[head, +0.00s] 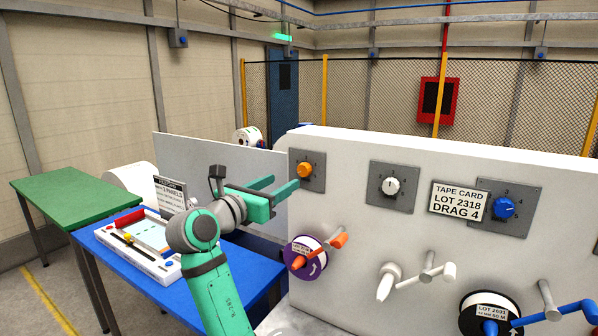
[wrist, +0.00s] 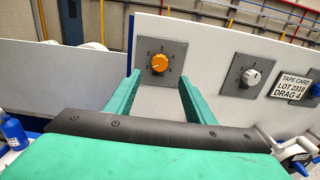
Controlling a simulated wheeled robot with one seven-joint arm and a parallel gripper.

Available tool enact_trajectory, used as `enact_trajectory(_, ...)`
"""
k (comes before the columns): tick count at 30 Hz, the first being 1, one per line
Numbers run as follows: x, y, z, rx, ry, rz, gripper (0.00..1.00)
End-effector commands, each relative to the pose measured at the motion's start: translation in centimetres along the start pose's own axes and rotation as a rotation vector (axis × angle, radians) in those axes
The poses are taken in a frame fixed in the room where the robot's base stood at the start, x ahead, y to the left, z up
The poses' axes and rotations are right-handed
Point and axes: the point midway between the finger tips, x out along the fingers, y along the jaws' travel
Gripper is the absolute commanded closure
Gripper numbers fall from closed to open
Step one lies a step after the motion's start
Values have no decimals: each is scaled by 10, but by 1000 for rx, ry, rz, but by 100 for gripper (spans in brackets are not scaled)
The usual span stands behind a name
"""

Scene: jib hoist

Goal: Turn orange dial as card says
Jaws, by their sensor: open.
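The orange dial (head: 304,170) sits on a grey numbered plate near the left end of the white panel. In the wrist view the orange dial (wrist: 159,62) shows between and beyond my fingertips; its exact pointer setting is too small to tell. The tape card (head: 459,201) reads "TAPE CARD LOT 2318 DRAG 4" and also shows in the wrist view (wrist: 294,87). My gripper (head: 285,184) is open and empty, just left of the dial in the head view. In the wrist view my gripper (wrist: 158,78) points at the panel, its fingers either side below the dial.
A white dial (head: 390,186) and a blue dial (head: 504,208) are further right. Below are a purple spool (head: 302,262) with an orange handle, a white crank (head: 425,275) and a black spool (head: 485,315). A blue table (head: 240,280) with a tray stands left.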

Motion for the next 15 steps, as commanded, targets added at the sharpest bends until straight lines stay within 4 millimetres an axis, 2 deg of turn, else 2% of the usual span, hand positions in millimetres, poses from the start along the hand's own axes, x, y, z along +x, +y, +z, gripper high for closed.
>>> enact_trajectory(15,83,0,-1,2,2,-1,51)
